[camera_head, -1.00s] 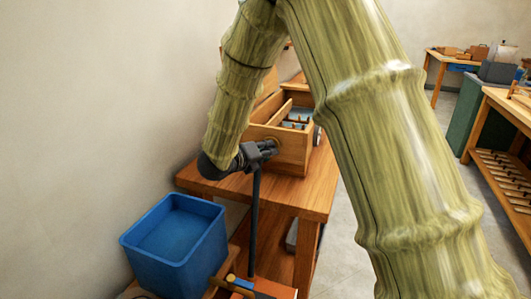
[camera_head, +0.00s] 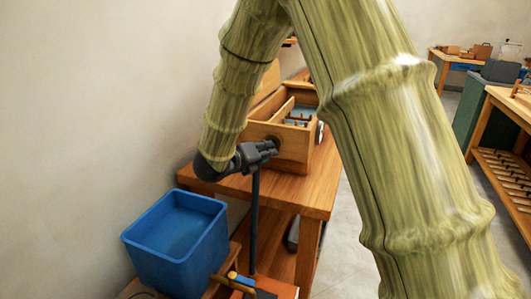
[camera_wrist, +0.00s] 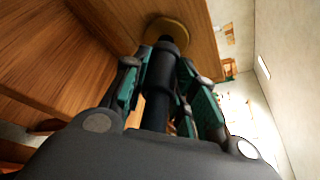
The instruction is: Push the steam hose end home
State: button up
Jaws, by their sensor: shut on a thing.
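My gripper (camera_head: 266,149) is shut on the end of the black steam hose (camera_head: 254,225), just in front of the wooden box (camera_head: 292,154). The hose hangs down from the gripper to an orange unit (camera_head: 276,288) below. In the wrist view, the fingers (camera_wrist: 166,72) close on both sides of the dark hose end (camera_wrist: 163,52). Its narrower tip points at a brass-coloured round port (camera_wrist: 172,24) in the wooden box wall. The tip overlaps the port in this view. I cannot tell how deep it sits. In the head view, the gripper partly hides the port (camera_head: 275,140).
The box stands on a wooden table (camera_head: 310,198) near the wall. A blue bin (camera_head: 180,245) is at the lower left, beside the hose. Another workbench (camera_head: 510,105) stands at the right. Grey floor between them is clear. My arm covers much of the head view.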

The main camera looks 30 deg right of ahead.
jog(key=shift+s+a, duration=0.1)
jog(key=shift+a, duration=0.05)
jog(key=s+a+b, duration=0.2)
jog(key=s+a, duration=0.2)
jog(key=a, duration=0.1)
jog(key=shift+s, duration=0.25)
dwell(0.5)
